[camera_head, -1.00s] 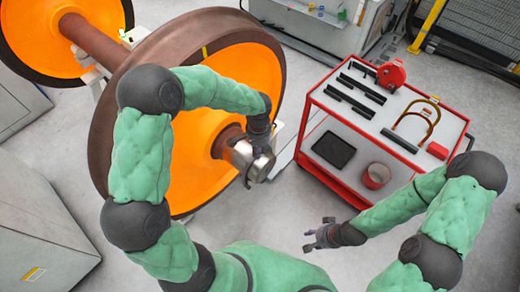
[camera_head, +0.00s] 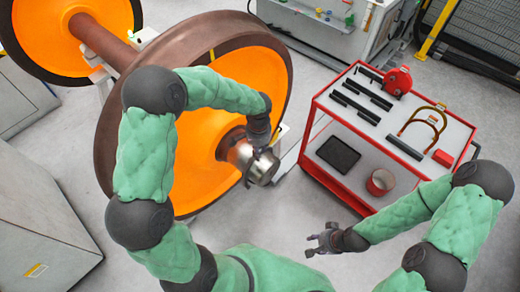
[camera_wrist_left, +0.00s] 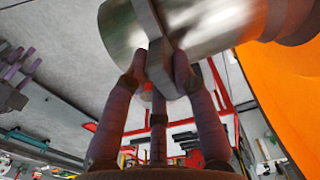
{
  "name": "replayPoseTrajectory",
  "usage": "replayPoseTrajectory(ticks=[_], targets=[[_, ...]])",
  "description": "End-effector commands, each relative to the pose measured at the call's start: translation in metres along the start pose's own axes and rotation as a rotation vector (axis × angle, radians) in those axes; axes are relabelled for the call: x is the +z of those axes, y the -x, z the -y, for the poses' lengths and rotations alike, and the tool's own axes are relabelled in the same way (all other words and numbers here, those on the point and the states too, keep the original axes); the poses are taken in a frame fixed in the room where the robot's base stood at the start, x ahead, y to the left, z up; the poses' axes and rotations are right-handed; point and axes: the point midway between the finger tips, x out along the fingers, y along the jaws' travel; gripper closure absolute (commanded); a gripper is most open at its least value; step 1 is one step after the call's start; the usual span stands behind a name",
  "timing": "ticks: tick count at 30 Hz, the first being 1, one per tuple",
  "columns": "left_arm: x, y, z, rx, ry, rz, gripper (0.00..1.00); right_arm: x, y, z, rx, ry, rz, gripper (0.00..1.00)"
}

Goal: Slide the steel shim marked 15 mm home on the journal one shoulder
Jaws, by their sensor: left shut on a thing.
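The bright steel journal (camera_head: 263,168) sticks out from the hub of the near orange wheel (camera_head: 205,187). My left gripper (camera_head: 257,153) is at the journal's upper side. In the left wrist view, my left gripper (camera_wrist_left: 160,72) is shut on a grey plate-like shim (camera_wrist_left: 150,25). The shim lies across the journal (camera_wrist_left: 205,25), with bare steel on both sides of it. Whether it touches the journal or shoulder I cannot tell, and no marking is readable. My right gripper (camera_head: 324,240) is open and empty over the floor.
A red trolley (camera_head: 400,148) stands at the right, with dark bars (camera_head: 355,108), a red reel (camera_head: 397,80) and a brass-coloured hoop (camera_head: 425,122) on top. Its lower shelf holds a black tray (camera_head: 338,153) and a tin (camera_head: 380,182).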

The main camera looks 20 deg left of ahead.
Motion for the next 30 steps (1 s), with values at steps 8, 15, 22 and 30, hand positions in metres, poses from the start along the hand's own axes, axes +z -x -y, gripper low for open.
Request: replayPoseTrajectory(ticks=[8,15,22,30], targets=[[0.0,0.0,0.007,0.0,0.001,-0.001,1.0,0.0,0.0,0.0,0.0,0.0,0.0,0.6],[-0.001,0.0,0.012,0.0,0.001,-0.001,1.0,0.0,0.001,0.0,0.0,0.0,0.0,0.6],[-0.001,0.0,0.016,0.0,0.001,-0.001,1.0,0.0,0.001,0.0,0.0,0.0,0.0,0.6],[0.0,0.0,0.022,0.0,0.001,-0.001,1.0,0.0,0.001,0.0,0.0,0.0,0.0,0.6]])
